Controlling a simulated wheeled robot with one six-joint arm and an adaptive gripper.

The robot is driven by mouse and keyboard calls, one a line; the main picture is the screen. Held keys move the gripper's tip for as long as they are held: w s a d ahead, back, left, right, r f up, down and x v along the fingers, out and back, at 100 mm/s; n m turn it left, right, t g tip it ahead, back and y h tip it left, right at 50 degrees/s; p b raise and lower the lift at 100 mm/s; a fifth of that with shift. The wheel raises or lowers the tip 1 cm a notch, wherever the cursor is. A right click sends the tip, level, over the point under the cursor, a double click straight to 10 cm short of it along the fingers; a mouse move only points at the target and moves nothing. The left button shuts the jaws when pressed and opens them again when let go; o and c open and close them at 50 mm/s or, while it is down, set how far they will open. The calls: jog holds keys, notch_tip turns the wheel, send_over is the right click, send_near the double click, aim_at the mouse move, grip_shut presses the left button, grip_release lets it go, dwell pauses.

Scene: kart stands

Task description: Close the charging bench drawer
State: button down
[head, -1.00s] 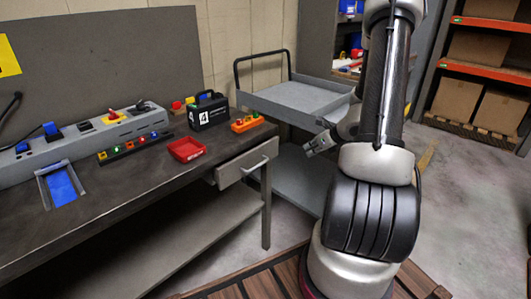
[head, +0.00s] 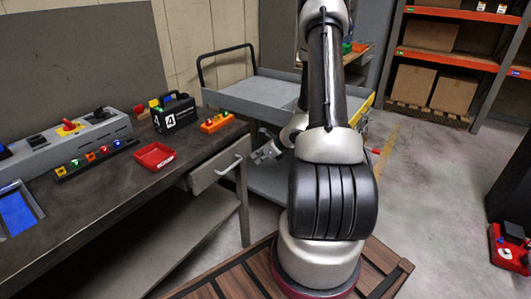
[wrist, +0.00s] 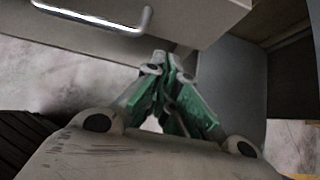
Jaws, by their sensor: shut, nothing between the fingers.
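The charging bench (head: 105,207) stands at the left in the head view. Its grey drawer (head: 208,178) with a pale bar handle (head: 229,165) sits under the right end of the top and sticks out a little. In the wrist view the drawer front (wrist: 190,17) and its bright handle (wrist: 105,20) fill the top. My gripper (head: 268,152) is right of the handle in the head view, partly hidden by my arm. In the wrist view my gripper (wrist: 172,72) has its green-padded fingers together, empty, beside the drawer's underside; I cannot tell whether it touches.
On the bench are a red tray (head: 155,156), a black case (head: 174,113) and an orange block with buttons (head: 216,122). A grey cart (head: 262,97) stands behind my gripper. Shelving (head: 448,60) is at the right rear. Open floor (head: 425,190) lies right of my arm.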

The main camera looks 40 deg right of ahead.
aim_at(241, 148)
jog(key=w, duration=0.1)
jog(key=w+a, duration=0.1)
jog(key=w, duration=0.1)
jog(key=w+f, duration=0.1)
jog(key=shift+w+a, duration=0.35)
jog(key=shift+w, duration=0.05)
jog(key=w, duration=0.1)
jog(key=w+a, duration=0.1)
jog(key=w, duration=0.2)
jog(key=shift+w+a, duration=0.2)
jog(key=shift+a, duration=0.15)
jog(key=shift+w, duration=0.25)
jog(key=shift+r, duration=0.1)
